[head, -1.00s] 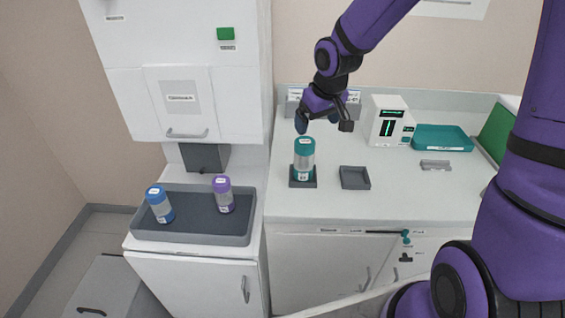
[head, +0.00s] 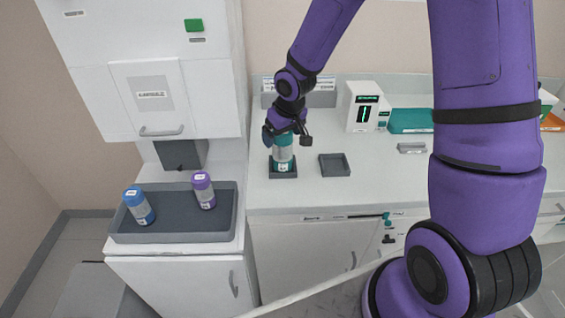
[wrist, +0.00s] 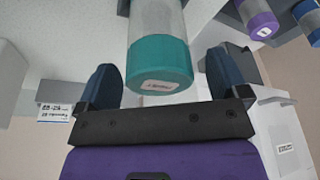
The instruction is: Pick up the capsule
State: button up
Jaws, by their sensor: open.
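A capsule with a teal cap and clear body (head: 283,158) stands upright in a small dark square holder (head: 283,172) on the counter. My gripper (head: 285,136) is over its top and hides part of the cap in the head view. In the wrist view the teal-capped capsule (wrist: 160,62) lies between the two dark blue fingers of my open gripper (wrist: 160,85), with gaps on both sides. Two other capsules, blue-capped (head: 139,206) and purple-capped (head: 204,190), stand tilted in the grey tray (head: 175,232); both show partly in the wrist view.
An empty dark square holder (head: 334,165) is just right of the capsule. A white device (head: 362,107) and a teal tray (head: 411,121) stand farther back right. A white cabinet (head: 150,75) rises at the left. The counter front is clear.

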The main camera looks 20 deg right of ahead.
jog(key=shift+x, duration=0.95)
jog(key=c, duration=1.1)
jog(key=shift+r, duration=0.15)
